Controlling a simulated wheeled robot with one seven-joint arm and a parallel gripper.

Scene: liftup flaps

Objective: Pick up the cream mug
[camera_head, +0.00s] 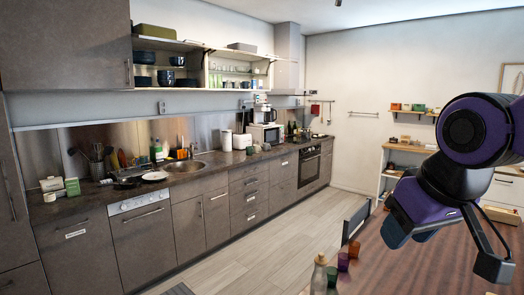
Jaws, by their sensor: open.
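I cannot make out a cream mug for certain in this view. A small pale container (50,184) stands at the left end of the dark counter, too small to identify. Several small coloured cups, one of them orange (343,262), stand near the edge of the wooden table at the lower right. My gripper (443,252) is at the right, above this table. Its fingers are spread apart and nothing shows between them. My purple and black arm hides part of the table and the shelving behind it.
The dark counter (105,200) runs along the left wall with a sink (184,165) and a white plate (154,176). A pale bottle (319,275) stands at the corner of the wooden table (390,268). The floor (255,255) between counter and table is clear.

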